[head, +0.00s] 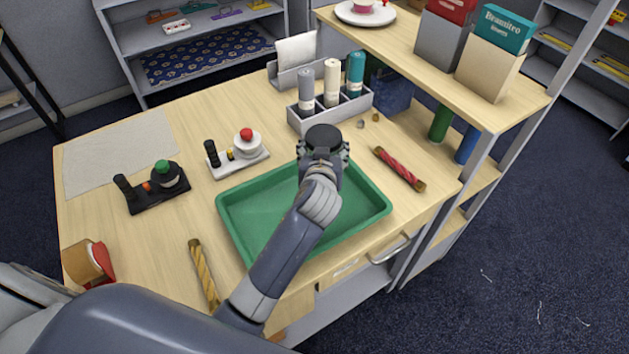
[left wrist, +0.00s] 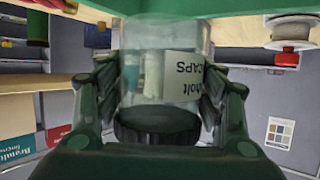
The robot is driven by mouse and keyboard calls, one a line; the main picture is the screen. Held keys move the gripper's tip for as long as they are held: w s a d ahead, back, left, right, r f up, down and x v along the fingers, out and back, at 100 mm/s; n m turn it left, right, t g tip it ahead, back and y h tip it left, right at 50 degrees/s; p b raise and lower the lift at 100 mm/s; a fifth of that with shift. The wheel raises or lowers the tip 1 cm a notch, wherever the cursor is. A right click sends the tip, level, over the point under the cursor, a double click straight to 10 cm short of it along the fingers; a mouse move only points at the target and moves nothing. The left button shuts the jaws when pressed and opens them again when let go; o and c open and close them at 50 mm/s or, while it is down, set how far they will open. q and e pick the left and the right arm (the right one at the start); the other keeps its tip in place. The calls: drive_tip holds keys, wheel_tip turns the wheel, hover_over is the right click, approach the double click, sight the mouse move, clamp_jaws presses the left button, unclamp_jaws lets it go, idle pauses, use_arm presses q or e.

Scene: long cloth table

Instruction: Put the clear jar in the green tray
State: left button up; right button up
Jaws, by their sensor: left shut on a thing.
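The clear jar (left wrist: 150,65) fills the middle of the left wrist view, which is upside down. It has a dark lid and a white label reading "bolt CAPS". My left gripper (left wrist: 158,100) is shut around it, with a finger on each side. In the head view my left gripper (head: 323,152) is over the back right part of the green tray (head: 252,208), with the dark lid (head: 322,136) showing on top. The jar's clear body is hidden there. The tray's green (left wrist: 240,7) spans the top of the wrist view, close to the jar's base; contact is unclear. My right gripper is out of view.
A grey divided holder (head: 352,108) with rolls stands behind the tray. A red-wrapped stick (head: 400,169) lies right of it, and a yellow twisted stick (head: 203,272) left. A white rack (head: 238,161) and a black rack (head: 158,195) stand left. The tray's visible floor is empty.

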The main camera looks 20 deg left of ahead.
use_arm(q)
wheel_tip(320, 180, down, 3)
drive_tip(key=shift+f, duration=0.1)
wheel_tip(320, 180, down, 2)
drive_tip(key=shift+f, duration=0.7)
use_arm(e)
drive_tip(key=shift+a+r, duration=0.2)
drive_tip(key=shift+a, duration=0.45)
use_arm(q)
drive_tip(key=shift+f, duration=0.25)
drive_tip(key=o, duration=1.1)
drive_tip(key=shift+r, duration=0.1)
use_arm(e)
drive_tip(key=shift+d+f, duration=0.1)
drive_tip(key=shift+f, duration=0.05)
use_arm(q)
drive_tip(key=shift+r, duration=0.15)
